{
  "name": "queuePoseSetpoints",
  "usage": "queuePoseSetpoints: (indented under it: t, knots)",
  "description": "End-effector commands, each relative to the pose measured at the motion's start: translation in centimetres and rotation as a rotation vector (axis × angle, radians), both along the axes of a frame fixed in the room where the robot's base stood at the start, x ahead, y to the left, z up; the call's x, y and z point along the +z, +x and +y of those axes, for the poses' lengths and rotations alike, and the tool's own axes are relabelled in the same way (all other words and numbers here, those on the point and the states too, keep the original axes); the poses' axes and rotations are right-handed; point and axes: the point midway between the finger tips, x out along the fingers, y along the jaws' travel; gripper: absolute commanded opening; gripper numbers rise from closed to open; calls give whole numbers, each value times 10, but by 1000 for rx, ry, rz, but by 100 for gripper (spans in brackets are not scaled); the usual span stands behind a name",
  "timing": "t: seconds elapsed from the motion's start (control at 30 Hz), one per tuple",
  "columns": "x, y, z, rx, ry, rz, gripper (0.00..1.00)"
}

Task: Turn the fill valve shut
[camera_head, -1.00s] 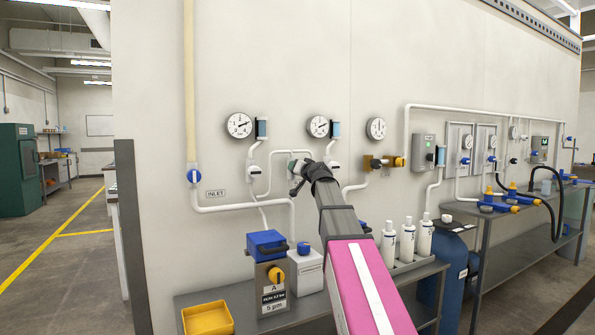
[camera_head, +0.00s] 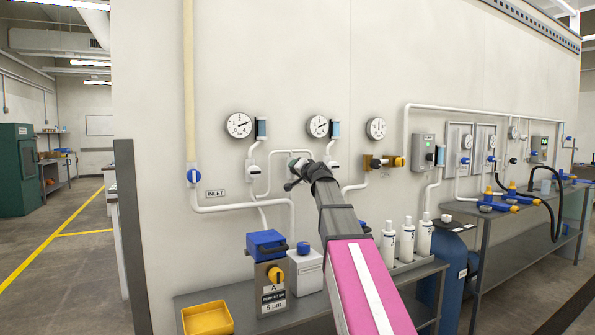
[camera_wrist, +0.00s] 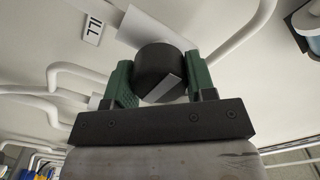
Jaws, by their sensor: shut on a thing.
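The fill valve's dark round knob (camera_wrist: 155,62) sits between the two green fingers of my gripper (camera_wrist: 163,82) in the wrist view. The fingers are shut on it, one on each side. A lighter grey flat strip shows across the knob's face. A white pipe body (camera_wrist: 145,28) shows behind it, near a label (camera_wrist: 96,27) of which I can read "ILL". In the head view my gripper (camera_head: 297,170) is at the wall pipes below the second gauge, and it hides most of the valve.
Pressure gauges (camera_head: 239,125) are on the wall above the white pipes. An inlet valve with a blue handle (camera_head: 193,175) is to the left. Below stand a blue-topped unit (camera_head: 266,244), white bottles (camera_head: 407,240) and a yellow tray (camera_head: 207,318) on a grey bench.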

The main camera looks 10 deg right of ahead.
Motion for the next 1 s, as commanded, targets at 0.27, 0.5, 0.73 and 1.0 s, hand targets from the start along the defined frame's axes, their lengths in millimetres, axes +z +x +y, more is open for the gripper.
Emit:
queuePoseSetpoints:
  t: [0.27,0.5,0.73,1.0]
  knots:
    - [0,0,0,0,2,1,76]
    - [0,-1,0,0,1,0,76]
    - [-1,-16,-5,-1,0,-1,76]
    - [-1,-61,-18,-1,1,0,76]
